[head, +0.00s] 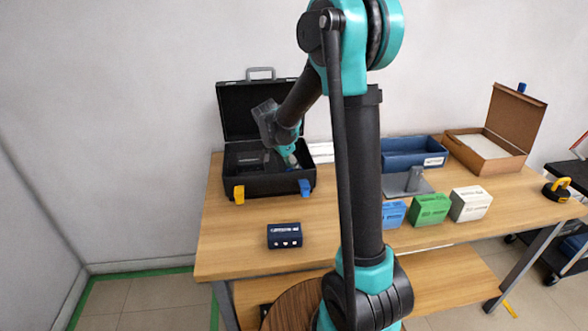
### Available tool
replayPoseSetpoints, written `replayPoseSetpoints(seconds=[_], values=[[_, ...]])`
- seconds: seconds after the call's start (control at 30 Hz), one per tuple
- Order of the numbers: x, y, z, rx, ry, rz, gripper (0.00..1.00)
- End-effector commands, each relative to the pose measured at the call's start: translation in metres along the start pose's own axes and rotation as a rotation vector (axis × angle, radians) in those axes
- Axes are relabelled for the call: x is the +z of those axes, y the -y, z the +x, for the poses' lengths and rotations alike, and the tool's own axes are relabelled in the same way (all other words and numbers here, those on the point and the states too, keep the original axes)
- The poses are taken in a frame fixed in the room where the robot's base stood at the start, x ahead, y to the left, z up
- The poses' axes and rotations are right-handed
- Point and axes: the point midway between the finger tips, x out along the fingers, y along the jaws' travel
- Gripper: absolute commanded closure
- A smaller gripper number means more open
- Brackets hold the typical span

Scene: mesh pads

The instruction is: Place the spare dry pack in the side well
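An open black case (238,187) with a yellow latch and a blue latch stands at the back left of the table, its lid upright behind it. Dark compartments show inside, but I cannot tell which is the side well. My gripper (292,160) is low over the right part of the case; its fingers are small and partly hidden, so I cannot tell open from shut or whether it holds anything. A dark blue pack (285,236) with white markings lies on the table in front of the case. I cannot tell which pack is the spare dry pack.
Blue (393,214), green (430,209) and white (471,204) packs stand front right. Behind them are a grey stand (407,184), a blue bin (436,161) and an open cardboard box (503,163). A yellow-black item (557,189) sits at the right edge.

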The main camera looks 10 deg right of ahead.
Motion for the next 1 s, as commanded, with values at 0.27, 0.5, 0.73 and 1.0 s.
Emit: replayPoseSetpoints(seconds=[0.27, 0.5, 0.73, 1.0], values=[[0.001, 0.000, 0.002, 0.000, 0.000, 0.000, 0.54], [-0.001, 0.000, -0.001, 0.000, 0.000, 0.000, 0.54], [0.000, -0.001, -0.034, -0.001, 0.000, -0.002, 0.54], [0.000, 0.000, -0.089, -0.001, 0.000, -0.002, 0.54]])
